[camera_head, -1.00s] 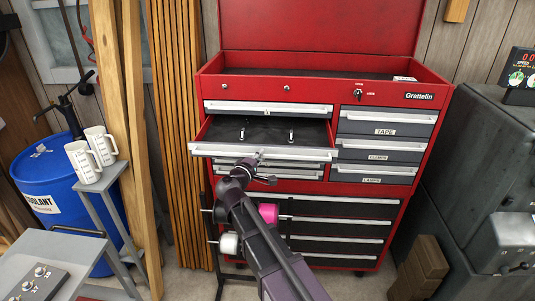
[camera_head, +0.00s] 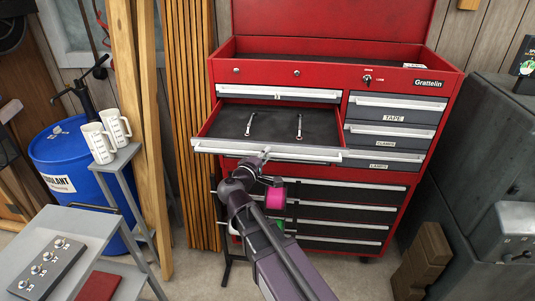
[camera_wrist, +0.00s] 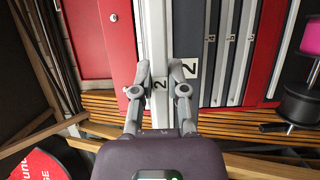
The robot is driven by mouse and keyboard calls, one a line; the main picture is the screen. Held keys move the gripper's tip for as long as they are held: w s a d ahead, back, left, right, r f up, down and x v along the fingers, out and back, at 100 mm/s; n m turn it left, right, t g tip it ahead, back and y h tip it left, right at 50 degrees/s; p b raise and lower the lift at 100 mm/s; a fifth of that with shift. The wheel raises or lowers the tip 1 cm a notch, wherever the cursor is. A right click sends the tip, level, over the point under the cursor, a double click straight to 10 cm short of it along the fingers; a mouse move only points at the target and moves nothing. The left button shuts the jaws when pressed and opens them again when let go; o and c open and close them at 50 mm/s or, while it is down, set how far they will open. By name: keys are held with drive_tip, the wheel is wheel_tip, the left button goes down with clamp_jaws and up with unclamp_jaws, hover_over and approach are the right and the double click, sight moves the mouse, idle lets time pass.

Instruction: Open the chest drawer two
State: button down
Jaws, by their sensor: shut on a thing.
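The red tool chest (camera_head: 218,72) stands ahead with its lid up. Its second drawer on the left (camera_head: 215,143) is pulled well out in the head view, and two wrenches (camera_head: 249,124) lie on its dark floor. My gripper (camera_head: 260,160) is at the middle of that drawer's light front handle. In the wrist view my gripper (camera_wrist: 160,75) has its fingers on both sides of the pale handle bar (camera_wrist: 157,40), shut on it beside a label with a "2". The first drawer (camera_head: 300,93) above is closed.
Drawers labelled TAPE (camera_head: 397,104), CLAMPS and LAMPS are closed at the right. A pink spool (camera_head: 277,197) hangs close beside my arm. Dark grey cabinet (camera_head: 490,130) at right; blue drum (camera_head: 65,160), mugs (camera_head: 100,143) and grey cart (camera_head: 70,225) at left.

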drive_tip(key=c, duration=0.6)
unclamp_jaws()
drive_tip(key=shift+a, duration=0.3)
drive_tip(key=shift+c, duration=0.2)
drive_tip(key=shift+w+d, duration=0.1)
drive_tip(key=shift+d, duration=0.15)
drive_tip(key=shift+s+a, duration=0.1)
drive_tip(key=shift+s, duration=0.1)
drive_tip(key=v, duration=1.1)
drive_tip(key=shift+s, duration=0.3)
drive_tip(key=shift+a, duration=0.1)
